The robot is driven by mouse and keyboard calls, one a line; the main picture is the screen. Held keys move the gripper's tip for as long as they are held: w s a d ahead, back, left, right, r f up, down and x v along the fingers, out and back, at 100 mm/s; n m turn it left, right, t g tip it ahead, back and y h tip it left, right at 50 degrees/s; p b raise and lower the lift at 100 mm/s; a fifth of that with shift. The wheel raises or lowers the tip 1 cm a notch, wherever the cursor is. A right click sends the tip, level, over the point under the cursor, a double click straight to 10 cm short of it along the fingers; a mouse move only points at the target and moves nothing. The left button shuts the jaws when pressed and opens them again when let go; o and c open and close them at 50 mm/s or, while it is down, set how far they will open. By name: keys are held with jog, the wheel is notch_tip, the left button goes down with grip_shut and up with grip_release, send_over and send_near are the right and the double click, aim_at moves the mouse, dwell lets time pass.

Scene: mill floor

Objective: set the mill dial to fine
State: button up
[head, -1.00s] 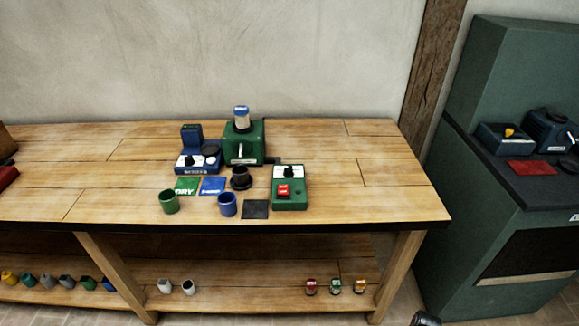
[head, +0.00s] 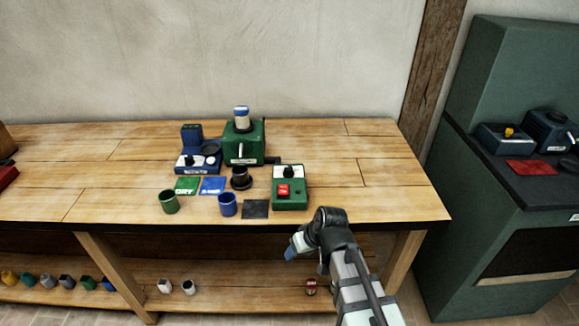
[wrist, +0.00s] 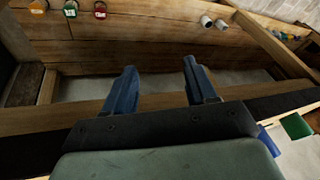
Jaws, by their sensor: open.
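The green mill (head: 244,142) stands at the back of the wooden bench with a clear hopper and blue lid on top. A green control box (head: 291,194) with a red switch (head: 284,190) and a black dial (head: 290,171) on a white panel sits to its front right. The dial's setting is too small to read. My gripper (head: 291,250) is in front of the bench's front edge, below and apart from the box. In the wrist view its two blue fingers (wrist: 158,88) are spread with nothing between them.
A blue device (head: 197,158) with a black knob stands left of the mill. A green cup (head: 169,202), blue cup (head: 227,205), black cup (head: 241,178) and flat cards lie in front. The lower shelf (head: 235,275) holds small containers. The bench's right end is clear.

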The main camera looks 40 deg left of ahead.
jog(key=s+a+r+n+y, duration=0.1)
jog(key=s+a+r+n, duration=0.1)
jog(key=s+a+r, duration=0.6)
jog(key=shift+m+t+h, duration=0.3)
jog(key=shift+m+t, duration=0.1)
jog(key=shift+t, duration=0.3)
jog(key=w+a+r, duration=0.1)
jog(key=w+r, duration=0.2)
jog(key=w, duration=0.1)
jog(key=w+a+r, duration=0.1)
jog(key=w+r, duration=0.3)
jog(key=w+a+r, duration=0.2)
jog(key=w+r, duration=0.1)
jog(key=w, duration=0.1)
jog(key=shift+w+a+r, duration=0.1)
jog(key=shift+r, duration=0.05)
jog(key=m+t+h, duration=0.1)
send_near(289, 168)
jog(key=x, duration=0.8)
jog(key=shift+a+f, duration=0.1)
jog(key=shift+f, duration=0.2)
jog(key=shift+c, duration=0.2)
jog(key=c, duration=1)
